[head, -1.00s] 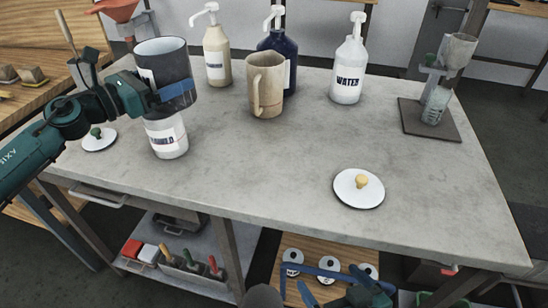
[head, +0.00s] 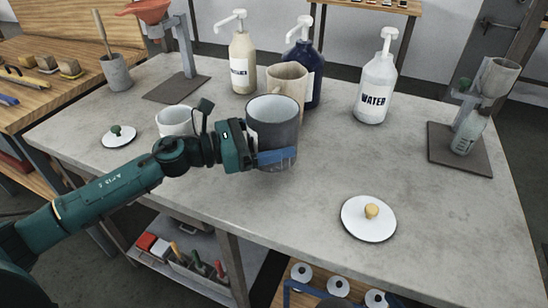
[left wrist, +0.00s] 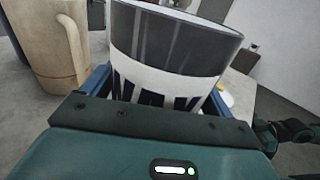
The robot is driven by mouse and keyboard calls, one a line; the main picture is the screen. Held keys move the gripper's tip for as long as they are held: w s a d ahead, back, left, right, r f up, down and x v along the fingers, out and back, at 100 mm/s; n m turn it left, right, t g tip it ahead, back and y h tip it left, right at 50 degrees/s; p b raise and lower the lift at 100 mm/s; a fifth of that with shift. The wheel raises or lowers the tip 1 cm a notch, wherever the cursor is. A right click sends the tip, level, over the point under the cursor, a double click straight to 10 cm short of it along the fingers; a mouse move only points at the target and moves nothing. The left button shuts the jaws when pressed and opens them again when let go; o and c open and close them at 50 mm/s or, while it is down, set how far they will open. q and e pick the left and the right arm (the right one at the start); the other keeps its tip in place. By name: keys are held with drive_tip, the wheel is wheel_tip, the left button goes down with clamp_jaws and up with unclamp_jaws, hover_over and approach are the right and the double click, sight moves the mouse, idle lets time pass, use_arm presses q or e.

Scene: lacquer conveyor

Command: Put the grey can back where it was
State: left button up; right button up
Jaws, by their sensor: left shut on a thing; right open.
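The grey can (head: 273,118) is open-topped with a dark grey body, a white label band and a pale rim. My left gripper (head: 276,158) is shut on it from the left and front, with blue fingers on its lower side. The can is upright or nearly so, in front of the beige jug (head: 287,78) and partly covering it. I cannot tell whether its base touches the table. In the left wrist view the can (left wrist: 175,40) fills the space between the fingers, with large dark letters on its label. My right gripper's fingers are not visible.
On the grey table (head: 320,190) are a white can (head: 175,122), a green-knobbed lid (head: 119,136) and a yellow-knobbed lid (head: 368,218). Cream (head: 243,62), blue (head: 314,75) and WATER (head: 376,90) pump bottles stand behind. The table's front middle is clear.

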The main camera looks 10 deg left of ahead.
use_arm(q)
drive_tip(key=shift+f+b, duration=0.3)
drive_tip(key=shift+f, duration=1.9)
drive_tip(key=shift+f, duration=0.15)
drive_tip(key=o, duration=1.2)
drive_tip(key=shift+c, duration=0.2)
drive_tip(key=b+v, duration=0.2)
drive_tip(key=v, duration=0.9)
drive_tip(key=shift+b, duration=0.3)
drive_tip(key=shift+s+a, duration=0.25)
drive_tip(key=shift+a, duration=0.15)
